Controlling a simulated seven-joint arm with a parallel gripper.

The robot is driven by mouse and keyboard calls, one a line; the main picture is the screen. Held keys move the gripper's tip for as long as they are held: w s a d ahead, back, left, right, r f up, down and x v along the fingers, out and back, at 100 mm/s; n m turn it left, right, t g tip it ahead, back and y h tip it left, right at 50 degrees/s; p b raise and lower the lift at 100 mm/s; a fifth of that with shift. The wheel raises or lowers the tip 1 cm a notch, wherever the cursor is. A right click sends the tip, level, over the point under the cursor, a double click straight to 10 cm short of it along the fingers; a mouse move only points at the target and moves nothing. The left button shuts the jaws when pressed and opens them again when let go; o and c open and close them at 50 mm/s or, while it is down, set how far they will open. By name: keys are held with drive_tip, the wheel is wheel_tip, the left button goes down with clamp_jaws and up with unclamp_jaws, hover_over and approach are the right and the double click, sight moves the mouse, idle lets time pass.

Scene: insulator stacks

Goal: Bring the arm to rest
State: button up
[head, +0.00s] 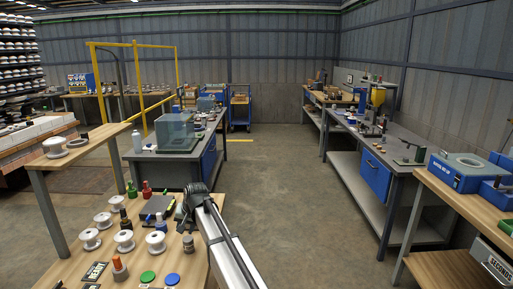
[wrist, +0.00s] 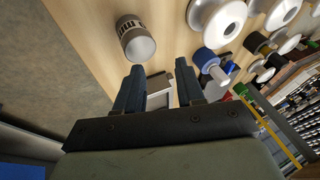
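My arm reaches out from the bottom of the head view over the near wooden bench (head: 75,268). Its dark end is above the bench's right edge. In the wrist view my gripper (wrist: 158,75) has its two dark fingers apart, with nothing held between them. A grey-and-white flat object (wrist: 160,88) shows beyond the gap; I cannot tell its height. A grey cylinder with a marked band (wrist: 135,38) stands on the bench just past the left finger. It appears to be the small grey jar in the head view (head: 188,244).
White insulator spools (head: 124,240), a blue-topped bottle (head: 161,222), a red bottle (head: 146,189) and green and blue discs (head: 147,277) crowd the bench left of my arm. A grey bench with a clear box (head: 175,131) stands beyond. The floor aisle (head: 275,190) to the right is free.

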drive_tip(key=d+f, duration=0.5)
drive_tip(key=d, duration=0.3)
drive_tip(key=d+f, duration=0.5)
drive_tip(key=d, duration=0.3)
drive_tip(key=s+d+f+g+h, duration=0.1)
drive_tip(key=s+d+f, duration=0.65)
drive_tip(key=f, duration=0.35)
drive_tip(key=s+d+f+g+h, duration=0.1)
drive_tip(key=s+d+f+g, duration=0.1)
drive_tip(key=s+d+f, duration=0.75)
drive_tip(key=s+d+f+g+h, duration=0.1)
drive_tip(key=s+d+f+g, duration=0.15)
drive_tip(key=s+f, duration=0.55)
drive_tip(key=s+d+f+g+h, duration=0.1)
drive_tip(key=s+d+f, duration=0.4)
drive_tip(key=s, duration=0.5)
drive_tip(key=s+d+f+g, duration=0.1)
drive_tip(key=s+d+f, duration=0.1)
drive_tip(key=s, duration=0.8)
drive_tip(key=s+d+f+g, duration=0.1)
drive_tip(key=s+f+g, duration=0.1)
drive_tip(key=s, duration=0.8)
drive_tip(key=shift+s+d+f+m, duration=0.4)
drive_tip(key=shift+f, duration=0.1)
drive_tip(key=shift+g, duration=0.25)
